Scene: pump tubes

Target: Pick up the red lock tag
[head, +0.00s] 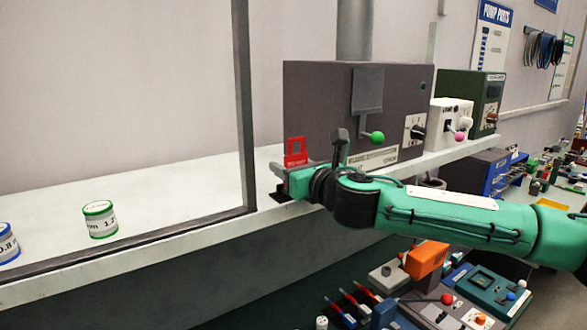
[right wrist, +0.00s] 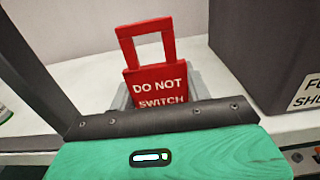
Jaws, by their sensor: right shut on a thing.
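The red lock tag (head: 295,152) stands upright at the left end of the grey machine box, above the white ledge, in the head view. It has a square loop on top. In the right wrist view the red lock tag (right wrist: 156,84) faces me and reads "DO NOT SWITCH"; its lower edge is hidden behind my gripper. My right gripper (head: 284,182) reaches in from the right and is shut on the tag's lower part. It also shows in the right wrist view (right wrist: 158,102), with grey fingers around the tag's base. My left gripper is not in view.
The grey machine box (head: 320,105) with a green-knobbed lever stands just right of the tag. A dark post (head: 245,110) rises to the left. The ledge between spools and post is clear.

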